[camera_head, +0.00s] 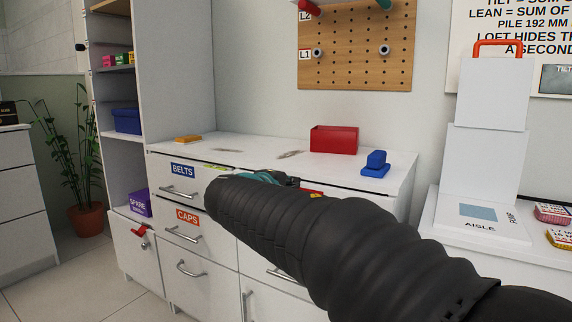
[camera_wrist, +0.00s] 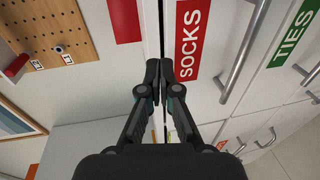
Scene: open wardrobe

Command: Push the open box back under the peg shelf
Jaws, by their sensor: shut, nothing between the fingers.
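A red box (camera_head: 333,140) stands on the white dresser top (camera_head: 225,148), below the wooden pegboard (camera_head: 358,62). A red surface, likely the same box, shows at the top of the wrist view (camera_wrist: 125,20). My gripper (camera_wrist: 166,72) is shut and empty. Its tips are close to the top edge of the drawer front with the red SOCKS label (camera_wrist: 188,45), by a dark gap. I cannot tell if they touch. In the head view my arm hides most of the gripper (camera_head: 268,177).
A blue block (camera_head: 375,164) sits right of the red box, and a small orange item (camera_head: 188,139) lies at the dresser's left. Drawer handles (camera_head: 180,192) stick out in front. The dresser top between is mostly clear.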

